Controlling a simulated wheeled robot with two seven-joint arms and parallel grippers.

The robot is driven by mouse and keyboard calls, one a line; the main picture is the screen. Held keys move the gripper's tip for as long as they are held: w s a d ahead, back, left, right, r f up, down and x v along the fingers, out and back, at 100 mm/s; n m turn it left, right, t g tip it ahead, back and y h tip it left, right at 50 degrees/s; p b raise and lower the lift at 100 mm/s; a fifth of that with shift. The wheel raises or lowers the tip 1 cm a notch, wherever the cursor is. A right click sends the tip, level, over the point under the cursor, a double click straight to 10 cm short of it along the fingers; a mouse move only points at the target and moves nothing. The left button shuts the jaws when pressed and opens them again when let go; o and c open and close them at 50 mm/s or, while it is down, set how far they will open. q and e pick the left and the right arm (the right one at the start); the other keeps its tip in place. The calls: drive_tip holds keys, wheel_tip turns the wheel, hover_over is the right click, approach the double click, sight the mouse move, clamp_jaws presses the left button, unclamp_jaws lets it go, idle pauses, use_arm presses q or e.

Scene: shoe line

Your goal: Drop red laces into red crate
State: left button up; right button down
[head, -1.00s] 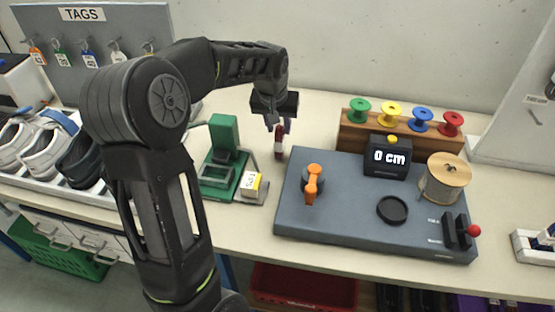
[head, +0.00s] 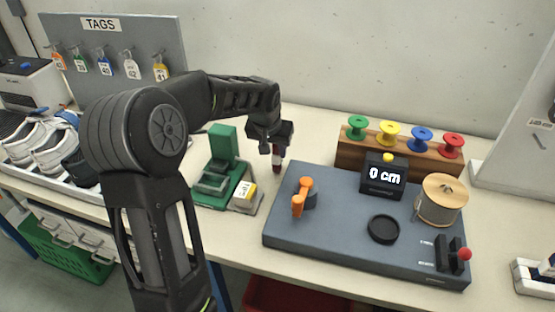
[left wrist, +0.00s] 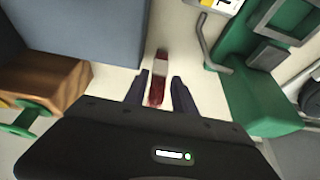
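The red laces (head: 277,162), a small red bundle with a white band, are on the table between the green press and the grey board. My left gripper (head: 277,151) is over them, pointing down. In the left wrist view the laces (left wrist: 158,78) lie between the two fingers, with a narrow gap showing on either side, so the gripper (left wrist: 160,88) looks open around them. The red crate (head: 285,297) is below the table's front edge, cut off by the bottom of the head view. My right gripper is not in view.
The grey board (head: 340,225) with orange lever and 0 cm display is close on the right. A spool rack (head: 400,153) stands behind. A green crate (head: 70,250) is at lower left.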

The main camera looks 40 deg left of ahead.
sight(277, 153)
use_arm(q)
drive_tip(key=shift+f, duration=0.15)
drive_tip(key=shift+p+x, duration=0.7)
drive_tip(key=shift+x, duration=1.95)
drive_tip(key=shift+w, duration=0.2)
clamp_jaws()
